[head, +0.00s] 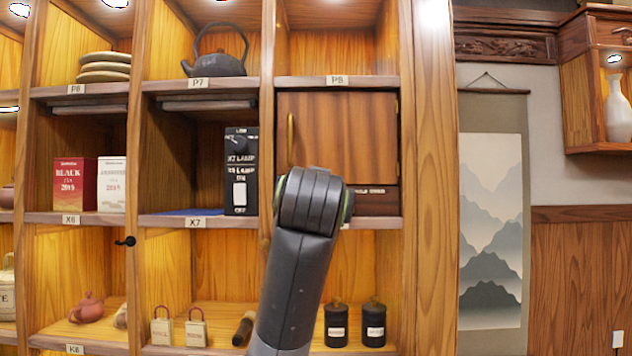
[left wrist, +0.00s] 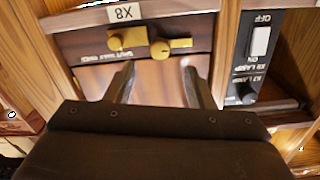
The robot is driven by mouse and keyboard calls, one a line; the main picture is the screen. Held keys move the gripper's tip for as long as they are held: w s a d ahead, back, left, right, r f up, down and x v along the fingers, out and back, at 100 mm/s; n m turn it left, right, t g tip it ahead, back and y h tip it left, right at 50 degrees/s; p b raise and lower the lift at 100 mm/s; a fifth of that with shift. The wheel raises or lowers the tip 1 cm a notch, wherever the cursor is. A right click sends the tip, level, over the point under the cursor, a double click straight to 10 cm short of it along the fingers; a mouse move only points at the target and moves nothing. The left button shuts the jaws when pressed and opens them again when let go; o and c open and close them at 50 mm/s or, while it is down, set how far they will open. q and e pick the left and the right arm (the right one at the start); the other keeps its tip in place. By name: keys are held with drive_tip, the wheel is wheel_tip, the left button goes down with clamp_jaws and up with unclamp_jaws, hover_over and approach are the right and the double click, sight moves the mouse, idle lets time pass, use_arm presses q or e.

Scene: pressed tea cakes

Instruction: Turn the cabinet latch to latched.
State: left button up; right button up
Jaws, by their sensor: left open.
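The cabinet door (head: 340,135) is a brown wood panel in the right column of the shelf, closed, with a brass handle (head: 290,136) at its left. In the head view my arm hides the latch. In the left wrist view, which sees the shelf upside down, the brass latch (left wrist: 160,48) shows as a round knob with a bar to the right and a brass plate to the left, on a dark wood strip. My left gripper (left wrist: 160,84) is open and empty, its two fingers apart in front of the door panel, short of the latch in the picture. My right gripper is not in view.
A black lamp switch box (head: 241,170) stands left of the cabinet; its rocker switch shows in the left wrist view (left wrist: 261,40). Black jars (head: 374,323) and tagged padlock-like items (head: 196,329) stand on the shelf below. Wooden uprights border the cabinet.

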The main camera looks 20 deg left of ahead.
use_arm(q)
drive_tip(key=p+x, duration=0.3)
drive_tip(key=x, duration=0.3)
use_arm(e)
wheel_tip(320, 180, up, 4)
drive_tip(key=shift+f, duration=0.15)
use_arm(q)
drive_tip(key=shift+w, duration=0.1)
drive_tip(key=c, duration=1)
